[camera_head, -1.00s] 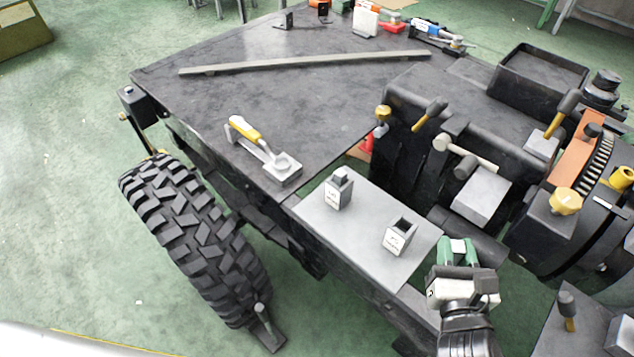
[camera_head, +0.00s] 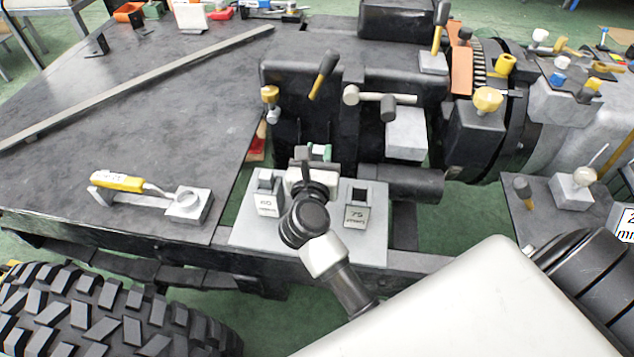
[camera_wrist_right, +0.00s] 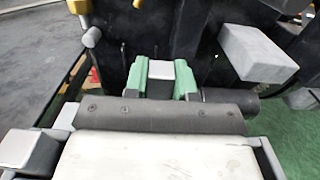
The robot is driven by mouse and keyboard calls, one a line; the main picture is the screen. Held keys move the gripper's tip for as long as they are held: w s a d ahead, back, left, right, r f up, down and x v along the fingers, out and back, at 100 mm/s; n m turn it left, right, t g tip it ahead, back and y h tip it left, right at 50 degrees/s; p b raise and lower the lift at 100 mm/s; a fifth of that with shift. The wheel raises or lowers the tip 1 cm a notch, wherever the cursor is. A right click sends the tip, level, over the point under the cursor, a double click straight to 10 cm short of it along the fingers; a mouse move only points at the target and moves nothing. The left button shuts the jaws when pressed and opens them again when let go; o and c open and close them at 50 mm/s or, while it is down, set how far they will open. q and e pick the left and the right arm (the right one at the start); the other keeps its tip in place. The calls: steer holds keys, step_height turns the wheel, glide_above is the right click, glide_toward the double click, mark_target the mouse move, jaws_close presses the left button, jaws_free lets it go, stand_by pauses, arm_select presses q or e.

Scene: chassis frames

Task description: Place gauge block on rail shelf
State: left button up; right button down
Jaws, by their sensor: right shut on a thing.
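My right gripper (camera_head: 319,152) is above the back of a light grey plate (camera_head: 375,248), which looks like the rail shelf. It also shows in the right wrist view (camera_wrist_right: 166,78). Its green-padded fingers are shut on a small light grey block (camera_wrist_right: 184,72), which appears to be the gauge block; the head view mostly hides it. On the plate stand a holder marked 60 (camera_head: 267,204), with a grey piece at its top, and a holder marked 75 (camera_head: 357,214), with a dark opening on top. My left gripper is not in view.
A yellow-handled tool (camera_head: 118,183) lies on the dark table left of the plate. A long grey bar (camera_head: 130,88) lies farther back. Dark machine housings (camera_head: 330,80) with levers rise behind the plate. A treaded tyre (camera_head: 90,310) is at lower left.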

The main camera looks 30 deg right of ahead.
step_height(320, 180, down, 4)
steer(key=shift+f+b, duration=0.15)
steer(key=shift+b, duration=0.3)
steer(key=shift+f, duration=0.3)
steer(key=shift+a, duration=0.1)
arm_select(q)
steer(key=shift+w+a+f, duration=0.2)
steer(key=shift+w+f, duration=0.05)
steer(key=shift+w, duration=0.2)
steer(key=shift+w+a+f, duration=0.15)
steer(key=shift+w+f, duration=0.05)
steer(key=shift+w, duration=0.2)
arm_select(e)
steer(key=shift+f, duration=0.1)
steer(key=c, duration=0.9)
jaws_free()
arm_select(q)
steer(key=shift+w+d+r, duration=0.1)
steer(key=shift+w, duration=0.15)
